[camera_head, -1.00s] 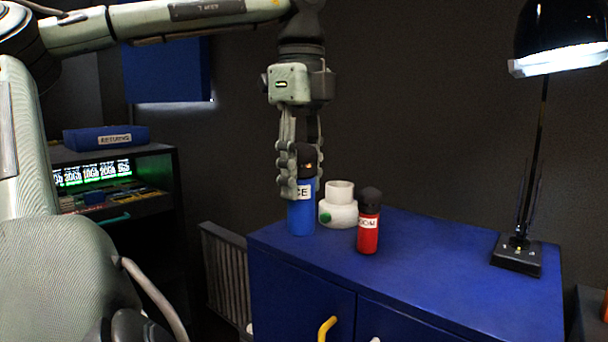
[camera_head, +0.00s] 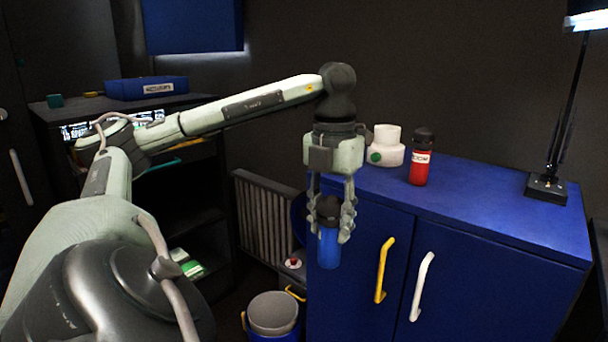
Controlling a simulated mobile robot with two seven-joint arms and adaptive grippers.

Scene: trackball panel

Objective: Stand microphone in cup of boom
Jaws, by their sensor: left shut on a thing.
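My left gripper (camera_head: 330,222) is shut on a blue cylinder with a dark rounded top, likely a microphone (camera_head: 329,248). It holds it upright, in front of the blue cabinet's doors and below its top edge. A similar red one (camera_head: 419,168) with a black top and a white label stands upright on the cabinet; the label seems to end in "OOM". A white stepped round holder (camera_head: 386,147) with a green dot stands left of it. I cannot tell for sure which thing is the boom's cup. My right gripper is not in view.
The blue cabinet (camera_head: 480,205) has a yellow and a white handle; its top is clear between the red cylinder and a desk lamp (camera_head: 546,187). A dark shelf carries a blue labelled box (camera_head: 146,88).

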